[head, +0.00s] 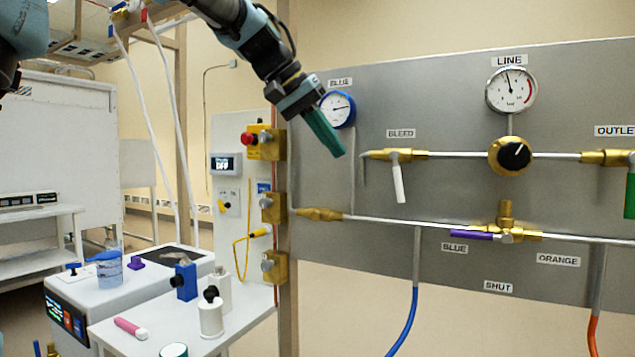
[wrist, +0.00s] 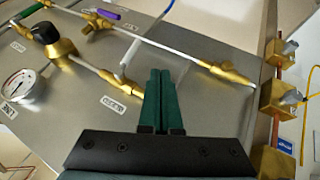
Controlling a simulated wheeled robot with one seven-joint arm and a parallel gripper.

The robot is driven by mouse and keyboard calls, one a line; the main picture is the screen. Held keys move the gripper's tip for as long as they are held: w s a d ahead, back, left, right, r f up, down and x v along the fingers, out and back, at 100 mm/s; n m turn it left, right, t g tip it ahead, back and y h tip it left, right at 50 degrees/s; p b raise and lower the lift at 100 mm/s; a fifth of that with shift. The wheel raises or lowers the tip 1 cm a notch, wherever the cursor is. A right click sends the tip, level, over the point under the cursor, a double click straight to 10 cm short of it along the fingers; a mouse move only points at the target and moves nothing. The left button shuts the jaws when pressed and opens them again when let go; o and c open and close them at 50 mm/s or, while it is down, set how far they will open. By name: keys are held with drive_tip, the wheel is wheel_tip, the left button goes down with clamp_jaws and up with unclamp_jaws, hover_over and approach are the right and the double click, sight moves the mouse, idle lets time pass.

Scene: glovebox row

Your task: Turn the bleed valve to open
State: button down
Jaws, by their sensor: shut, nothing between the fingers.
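The bleed valve (head: 390,154) is a brass fitting on the grey panel, under the label BLEED. Its white lever (head: 398,182) hangs down, roughly square to the horizontal pipe. My gripper (head: 338,150) has green fingers pointing down and right, to the left of the valve and apart from it in the head view. In the wrist view the fingers (wrist: 160,72) are together with nothing between them. There the white lever (wrist: 131,54) shows just left of the fingertips, and the brass valve body (wrist: 122,84) is partly hidden by the fingers.
A blue-rimmed gauge (head: 338,109) is just behind my gripper. A black knob (head: 514,155) sits right of the bleed valve, below the line gauge (head: 511,90). A purple lever (head: 472,235) is lower on the panel. Brass blocks (head: 273,208) line the post at left.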

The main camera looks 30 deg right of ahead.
sight(397, 177)
drive_tip(key=s+d+f+p, duration=0.1)
drive_tip(key=d+f, duration=0.1)
drive_tip(key=d, duration=0.1)
drive_tip(key=s+d+f+p, duration=0.1)
drive_tip(key=d+f, duration=0.1)
drive_tip(key=d, duration=0.1)
drive_tip(key=s+d+f+p, duration=0.1)
drive_tip(key=d+f, duration=0.1)
drive_tip(key=shift+s+d+f, duration=0.2)
drive_tip(key=shift+d+f, duration=0.2)
drive_tip(key=shift+d, duration=0.1)
idle(0.4)
